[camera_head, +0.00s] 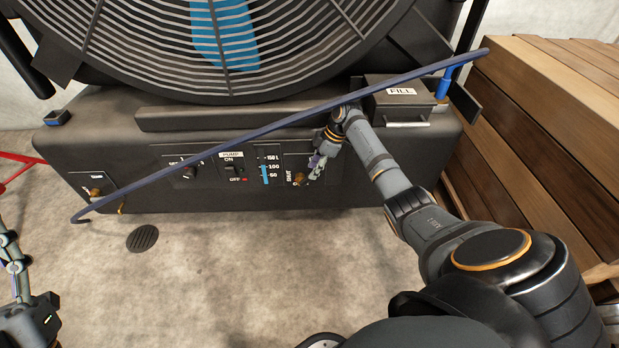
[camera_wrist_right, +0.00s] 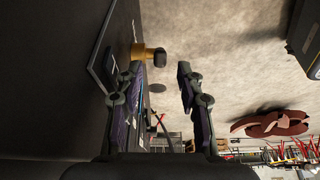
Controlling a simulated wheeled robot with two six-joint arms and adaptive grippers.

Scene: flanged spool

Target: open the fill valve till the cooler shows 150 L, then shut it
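The cooler (camera_head: 215,118) is a dark housing with a large fan grille. Its gauge (camera_head: 265,172) is marked 50, 100 and 150 L, and the blue column stands at about 100. The fill valve (camera_head: 299,178), a brass-coloured knob on a small plate with a SHUT label, is right of the gauge. My right gripper (camera_head: 318,163) is beside it, partly covering the plate. In the right wrist view the brass stem with a dark knob (camera_wrist_right: 159,55) lies just beyond the open, empty fingers (camera_wrist_right: 160,75). My left gripper (camera_head: 12,262) is at the left edge, its fingers unclear.
A long dark blue hose or rod (camera_head: 230,143) crosses in front of the cooler. A FILL box (camera_head: 400,96) stands on top at right, near a blue pipe (camera_head: 446,82). The floor (camera_head: 235,255) in front is mostly clear, with a drain (camera_head: 142,238).

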